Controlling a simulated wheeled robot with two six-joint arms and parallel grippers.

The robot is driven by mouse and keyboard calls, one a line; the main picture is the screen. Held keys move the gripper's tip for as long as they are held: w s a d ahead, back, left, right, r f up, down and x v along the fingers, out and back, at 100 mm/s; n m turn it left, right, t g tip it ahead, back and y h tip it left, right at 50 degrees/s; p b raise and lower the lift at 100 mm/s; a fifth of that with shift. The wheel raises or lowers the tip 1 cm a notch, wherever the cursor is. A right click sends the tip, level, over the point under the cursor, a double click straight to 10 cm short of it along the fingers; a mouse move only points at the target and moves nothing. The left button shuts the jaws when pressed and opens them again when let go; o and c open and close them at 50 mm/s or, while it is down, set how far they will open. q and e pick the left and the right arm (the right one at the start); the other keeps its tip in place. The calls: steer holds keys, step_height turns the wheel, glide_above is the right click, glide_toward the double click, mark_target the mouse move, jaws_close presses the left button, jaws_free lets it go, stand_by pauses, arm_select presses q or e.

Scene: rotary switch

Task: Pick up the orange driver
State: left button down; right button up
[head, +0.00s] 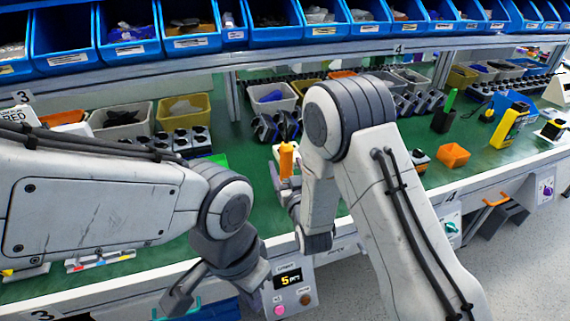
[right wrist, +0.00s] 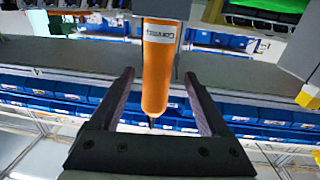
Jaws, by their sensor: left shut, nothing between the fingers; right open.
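The orange driver (head: 287,160) stands upright beside a white block on the green bench in the head view. In the right wrist view its orange handle (right wrist: 158,70) with a white label comes down from the top edge. My right gripper (head: 284,188) is open, partly hidden by its own arm. In the right wrist view the open fingers (right wrist: 160,85) lie on either side of the handle, with visible gaps. My left gripper (head: 172,303) is shut and empty, low in front of the bench edge, away from the driver.
Grey and yellow bins (head: 184,112) and dark parts stand at the back of the bench. A control box with a display (head: 289,281) is on the bench front. Blue bins (head: 130,50) line the shelf above.

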steer(key=p+x, duration=0.1)
steer(key=x, duration=0.4)
steer(key=shift+w+d, duration=0.15)
steer(key=shift+w, duration=0.05)
jaws_close()
